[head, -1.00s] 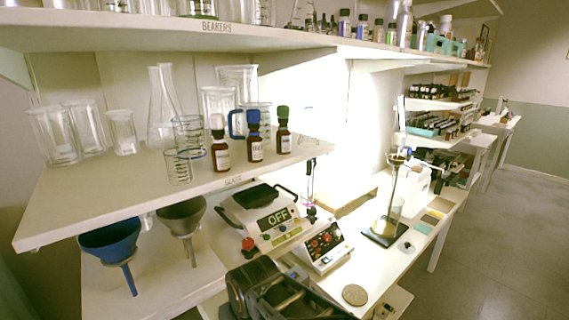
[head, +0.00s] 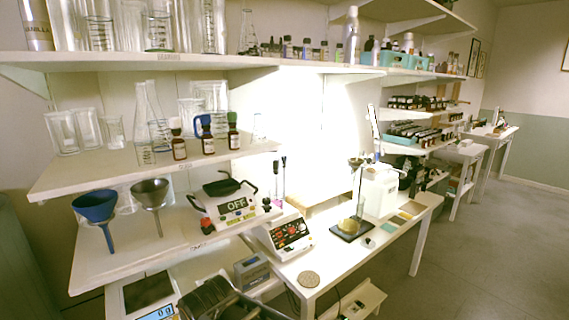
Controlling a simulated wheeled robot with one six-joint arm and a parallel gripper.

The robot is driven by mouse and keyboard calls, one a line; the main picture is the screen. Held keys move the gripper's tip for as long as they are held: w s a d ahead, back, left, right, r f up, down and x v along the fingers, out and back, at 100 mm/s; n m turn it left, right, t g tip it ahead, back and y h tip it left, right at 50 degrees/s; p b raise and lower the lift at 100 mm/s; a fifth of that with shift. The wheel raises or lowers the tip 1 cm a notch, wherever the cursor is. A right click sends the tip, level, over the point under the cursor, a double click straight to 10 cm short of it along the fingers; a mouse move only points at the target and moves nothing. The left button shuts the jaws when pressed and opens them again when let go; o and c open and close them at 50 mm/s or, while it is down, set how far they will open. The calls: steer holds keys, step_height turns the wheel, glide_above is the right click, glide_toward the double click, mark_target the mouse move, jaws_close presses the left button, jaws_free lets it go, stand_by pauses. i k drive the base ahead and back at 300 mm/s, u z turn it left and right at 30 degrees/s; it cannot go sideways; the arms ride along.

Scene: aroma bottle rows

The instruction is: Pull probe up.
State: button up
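Two thin dark-topped probes (head: 283,178) stand upright behind the white control box (head: 288,234) with red knobs, on the lower bench. I cannot tell which one the task means. The dark end of my arm, with my gripper (head: 222,303), shows at the bottom edge. It is below and left of the control box, well apart from the probes. Its fingers are not clear enough to tell open from shut, and I see nothing held.
A hot plate reading OFF (head: 232,203) stands left of the box. A blue funnel (head: 95,206), a grey funnel (head: 150,193) and brown bottles (head: 208,142) are on shelves above my arm. A ring stand (head: 360,200) is to the right. The floor (head: 480,255) at right is clear.

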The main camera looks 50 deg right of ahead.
mark_target(276, 162)
steer(key=z, duration=1.2)
steer(key=k, duration=1.1)
steer(key=z, duration=1)
steer(key=i, duration=1.8)
steer(key=u, duration=1.2)
steer(key=i, duration=0.65)
steer(key=u, duration=0.7)
